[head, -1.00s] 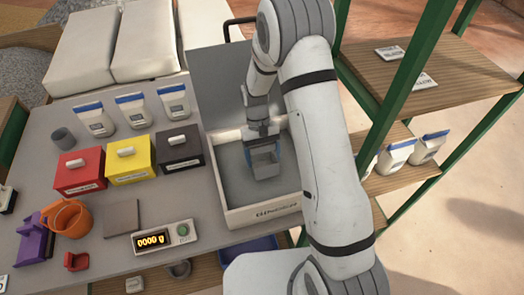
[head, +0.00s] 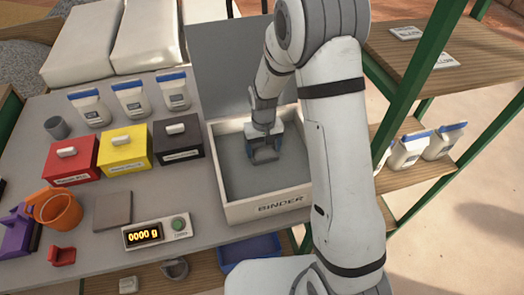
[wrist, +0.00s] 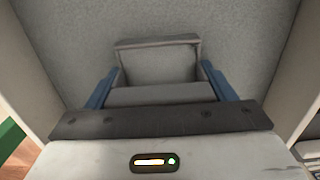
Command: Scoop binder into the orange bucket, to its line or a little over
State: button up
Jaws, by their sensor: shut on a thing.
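My gripper (head: 264,148) is shut on a grey scoop (head: 265,155), inside the white box labelled BINDER (head: 268,207). The scoop is at or just above the grey binder (head: 245,182). In the wrist view, the scoop (wrist: 160,95) sits between my blue fingers (wrist: 160,92), with binder (wrist: 240,35) around it. I cannot tell whether the scoop holds any. The orange bucket (head: 62,212) stands at the left front of the table, by a purple stand (head: 18,235). Its line and contents cannot be made out.
A scale display (head: 142,234) reads 0000 g, with a flat grey plate (head: 112,209) behind it. Red (head: 70,163), yellow (head: 124,152) and dark (head: 178,142) lidded boxes stand left of the binder box. Green shelf posts (head: 425,65) rise on the right.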

jog(key=shift+s+d+f+t+b, duration=0.1)
jog(key=shift+s+f+t+b, duration=0.25)
jog(key=shift+t+b, duration=0.45)
notch_tip(320, 180, up, 20)
jog(key=s+p, duration=0.2)
jog(key=p, duration=0.9)
jog(key=shift+d+p, duration=0.15)
jog(key=shift+p, duration=0.25)
